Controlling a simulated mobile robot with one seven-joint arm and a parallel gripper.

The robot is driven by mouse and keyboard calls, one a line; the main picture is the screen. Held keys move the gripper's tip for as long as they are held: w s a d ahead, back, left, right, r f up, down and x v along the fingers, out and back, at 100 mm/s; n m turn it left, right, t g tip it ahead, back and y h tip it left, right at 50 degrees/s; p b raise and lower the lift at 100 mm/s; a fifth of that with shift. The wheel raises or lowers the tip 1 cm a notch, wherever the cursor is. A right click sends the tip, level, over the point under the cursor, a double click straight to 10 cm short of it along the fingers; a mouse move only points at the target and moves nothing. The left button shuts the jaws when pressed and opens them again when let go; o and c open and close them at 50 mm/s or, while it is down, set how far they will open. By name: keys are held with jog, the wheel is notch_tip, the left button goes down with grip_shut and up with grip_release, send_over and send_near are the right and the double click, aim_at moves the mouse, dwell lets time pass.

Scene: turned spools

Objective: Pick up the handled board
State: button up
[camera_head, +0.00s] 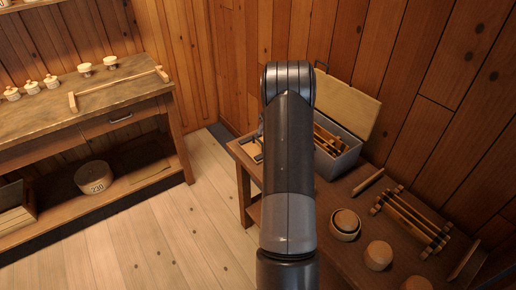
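I cannot pick out a handled board for certain. A flat thin board (151,177) lies on the lower shelf of the workbench at left, but no handle can be made out on it. A long wooden bar with raised ends (118,90) lies on the bench top. My dark arm rises through the middle of the view and hides part of the right-hand table. My gripper does not show. Small dark metal parts at the table's left edge, beside my arm, are too small to identify.
The workbench (60,112) holds several turned spools; a round box marked 230 (94,177) sits below. The dark table (335,205) carries an open grey box (345,158), a bowl (345,225), a rack (412,222) and round wooden pieces. Floor between bench and table is clear.

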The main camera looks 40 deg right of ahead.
aim_at(258, 139)
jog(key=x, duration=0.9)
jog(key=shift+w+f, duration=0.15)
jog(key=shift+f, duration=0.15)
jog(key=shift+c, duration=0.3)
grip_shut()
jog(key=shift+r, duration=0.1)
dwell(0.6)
